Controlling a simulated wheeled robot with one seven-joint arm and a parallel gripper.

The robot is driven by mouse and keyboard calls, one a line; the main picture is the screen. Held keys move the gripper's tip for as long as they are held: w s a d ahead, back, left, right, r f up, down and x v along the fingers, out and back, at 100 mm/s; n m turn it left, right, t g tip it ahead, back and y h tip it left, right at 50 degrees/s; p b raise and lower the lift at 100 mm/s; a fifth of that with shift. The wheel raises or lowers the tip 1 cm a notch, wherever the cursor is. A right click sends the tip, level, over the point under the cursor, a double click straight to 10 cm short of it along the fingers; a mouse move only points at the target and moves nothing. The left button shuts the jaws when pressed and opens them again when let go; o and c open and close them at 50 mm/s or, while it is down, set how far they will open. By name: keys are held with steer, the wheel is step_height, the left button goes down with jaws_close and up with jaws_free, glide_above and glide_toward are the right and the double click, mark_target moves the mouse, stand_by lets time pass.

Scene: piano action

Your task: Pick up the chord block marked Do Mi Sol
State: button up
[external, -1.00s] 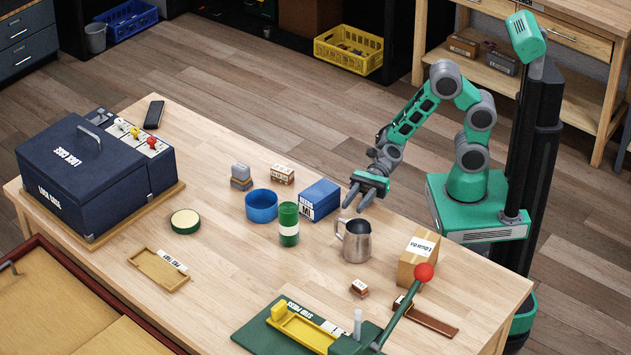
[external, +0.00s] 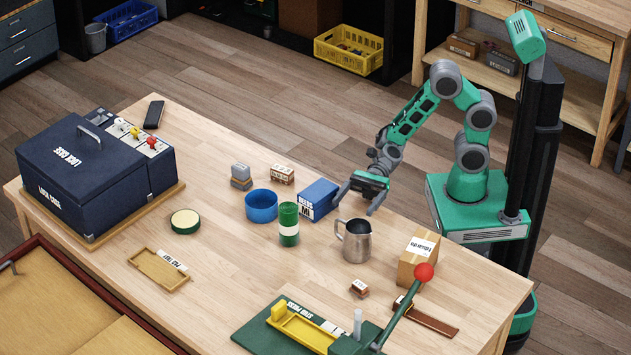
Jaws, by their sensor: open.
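My gripper (external: 357,202) is open and empty, pointing down over the table between the blue box and the metal pitcher. No block reads clearly as Do Mi Sol. A small block with a lettered white face (external: 282,174) stands behind the blue cup, and a small brown block with a white label (external: 359,288) lies in front of the pitcher. A grey block (external: 241,176) stands at the back left. Their lettering is too small to read, so I cannot tell which is the chord block. All are apart from my gripper.
Close to my gripper are a blue box (external: 319,199) and a metal pitcher (external: 355,241). A green-and-white can (external: 289,224), blue cup (external: 261,206) and cardboard box (external: 418,259) stand nearby. A lever press (external: 300,325) is in front; a navy case (external: 85,180) is at left.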

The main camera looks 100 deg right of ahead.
step_height(320, 180, up, 11)
steer(key=p, duration=0.5)
steer(key=shift+g+h, duration=0.3)
steer(key=shift+h, duration=0.4)
steer(key=w+d+p, duration=0.1)
steer(key=w+d, duration=0.2)
steer(key=w+d+p, duration=0.1)
steer(key=w+d, duration=0.1)
steer(key=d, duration=0.1)
steer(key=w+d, duration=0.3)
steer(key=shift+w+d+r+p, duration=0.25)
steer(key=shift+w+r+p, duration=0.05)
steer(key=shift+w+p, duration=0.1)
steer(key=w+d+f+g+h+p, duration=0.1)
steer(key=w+d+h+p, duration=0.35)
steer(key=d, duration=1.15)
steer(key=y+b, duration=0.2)
glide_toward(285, 168)
steer(key=shift+w+a+f, duration=0.3)
steer(key=shift+a+f, duration=0.2)
steer(key=shift+a, duration=0.1)
steer(key=shift+w+a+f, duration=0.3)
steer(key=shift+a+f, duration=0.2)
steer(key=shift+a, duration=0.05)
steer(key=x, duration=0.7)
steer(key=shift+w+d+f, duration=0.15)
steer(key=shift+w, duration=0.45)
steer(key=shift+c, duration=0.6)
steer(key=c, duration=1.3)
